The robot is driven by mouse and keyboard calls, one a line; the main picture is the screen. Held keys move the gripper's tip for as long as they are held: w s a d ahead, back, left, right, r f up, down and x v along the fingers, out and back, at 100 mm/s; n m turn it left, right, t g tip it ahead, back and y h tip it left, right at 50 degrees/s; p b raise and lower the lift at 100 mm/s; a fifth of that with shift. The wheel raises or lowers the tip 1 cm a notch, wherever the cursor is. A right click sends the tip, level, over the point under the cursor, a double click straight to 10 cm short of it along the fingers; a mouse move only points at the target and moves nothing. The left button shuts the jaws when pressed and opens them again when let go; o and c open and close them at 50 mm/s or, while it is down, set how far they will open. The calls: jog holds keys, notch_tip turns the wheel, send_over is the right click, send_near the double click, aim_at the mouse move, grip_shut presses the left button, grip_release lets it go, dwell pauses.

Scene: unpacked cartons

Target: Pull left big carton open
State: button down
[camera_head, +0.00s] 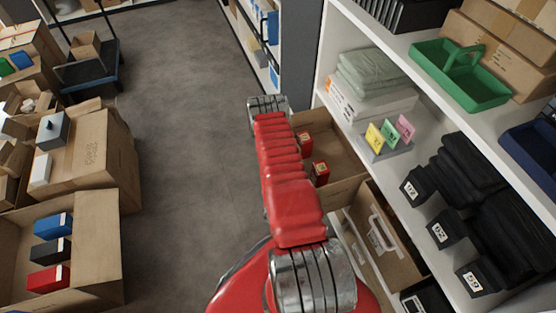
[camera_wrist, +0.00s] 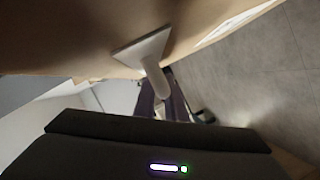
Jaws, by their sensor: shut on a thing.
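The left big carton (camera_head: 344,171) is a brown open-topped carton low in the shelf unit, projecting from the shelf front, with small red boxes (camera_head: 320,173) inside. My red arm covers its left edge and front in the head view. In the wrist view the tan carton wall (camera_wrist: 70,35) fills the top, with a pale handle (camera_wrist: 147,52) on it. My gripper (camera_wrist: 160,95) is shut on the handle, close to the wall; its fingertips are hard to make out. The head view does not show the gripper's jaws.
Another carton with a white handle (camera_head: 381,234) sits to the right, beside my arm. Above, the shelf (camera_head: 410,165) holds folded cloth, colored cards and black bins. Open cartons (camera_head: 105,155) line the left side. The grey floor (camera_head: 180,100) between is clear.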

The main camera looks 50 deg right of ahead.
jog(key=shift+s+a+f, duration=0.15)
jog(key=c, duration=2.2)
grip_release()
jog(key=shift+o, duration=0.6)
jog(key=v, duration=1.3)
jog(key=shift+s+a, duration=0.2)
jog(key=shift+a, duration=0.05)
